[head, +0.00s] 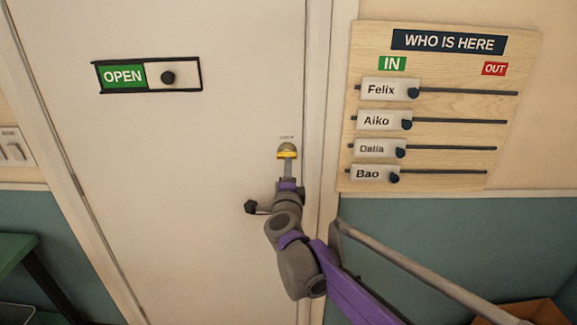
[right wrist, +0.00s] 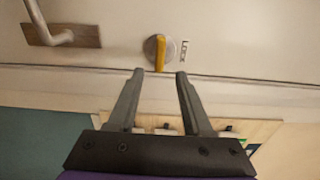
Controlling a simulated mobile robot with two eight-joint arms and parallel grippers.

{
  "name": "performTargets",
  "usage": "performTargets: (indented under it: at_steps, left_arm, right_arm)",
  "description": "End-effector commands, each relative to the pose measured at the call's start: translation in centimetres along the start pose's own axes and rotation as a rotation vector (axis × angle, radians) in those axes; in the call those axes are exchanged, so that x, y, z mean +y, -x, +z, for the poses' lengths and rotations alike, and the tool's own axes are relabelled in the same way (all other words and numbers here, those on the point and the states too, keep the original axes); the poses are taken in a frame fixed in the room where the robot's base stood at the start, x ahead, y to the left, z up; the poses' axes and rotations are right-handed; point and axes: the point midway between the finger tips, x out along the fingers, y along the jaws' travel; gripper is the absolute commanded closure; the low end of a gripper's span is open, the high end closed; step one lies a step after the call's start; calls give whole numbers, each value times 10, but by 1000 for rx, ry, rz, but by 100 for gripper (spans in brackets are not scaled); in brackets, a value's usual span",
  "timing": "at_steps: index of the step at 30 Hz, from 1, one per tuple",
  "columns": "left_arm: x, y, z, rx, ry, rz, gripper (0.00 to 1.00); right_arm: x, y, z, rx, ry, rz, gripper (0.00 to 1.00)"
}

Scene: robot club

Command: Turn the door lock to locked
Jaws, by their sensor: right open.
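The door lock (right wrist: 149,48) is a round grey disc with a yellow thumb-turn (right wrist: 160,54) on the white door (head: 200,160). Small lettering reading "LOCK" is beside it in the right wrist view. In the head view the yellow thumb-turn (head: 287,154) shows at the tip of my right gripper (head: 287,165), which partly covers the lock. In the right wrist view my right gripper (right wrist: 154,75) is open and empty, its two fingers pointing at the lock, with the thumb-turn just beyond and between the fingertips. I cannot tell whether they touch. My left gripper is out of view.
A door handle (right wrist: 62,36) is near the lock; in the head view its dark end (head: 250,207) shows left of my arm. An OPEN sign slider (head: 148,76) is higher on the door. A "WHO IS HERE" board (head: 440,60) hangs right of the door. A green table (head: 15,250) stands lower left.

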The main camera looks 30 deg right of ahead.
Motion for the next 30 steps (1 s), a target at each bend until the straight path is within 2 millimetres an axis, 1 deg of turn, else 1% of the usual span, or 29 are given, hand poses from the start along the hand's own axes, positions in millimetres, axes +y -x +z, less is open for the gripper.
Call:
performTargets:
  at_steps: [1,3,7,11,26,29,30]
  left_arm:
    - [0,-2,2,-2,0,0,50]
    - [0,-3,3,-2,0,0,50]
    - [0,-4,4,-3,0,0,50]
    - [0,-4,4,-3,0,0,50]
    - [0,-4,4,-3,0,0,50]
    - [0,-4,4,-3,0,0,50]
    - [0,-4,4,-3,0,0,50]
  right_arm:
    - [1,10,0,-2,0,1,50]
    - [1,19,0,-1,-1,0,50]
    - [0,31,0,-1,-1,0,50]
    - [0,36,0,0,0,0,50]
    - [0,36,1,-6,5,0,50]
    - [0,46,13,-71,65,-1,50]
    - [2,55,22,-125,116,-1,50]
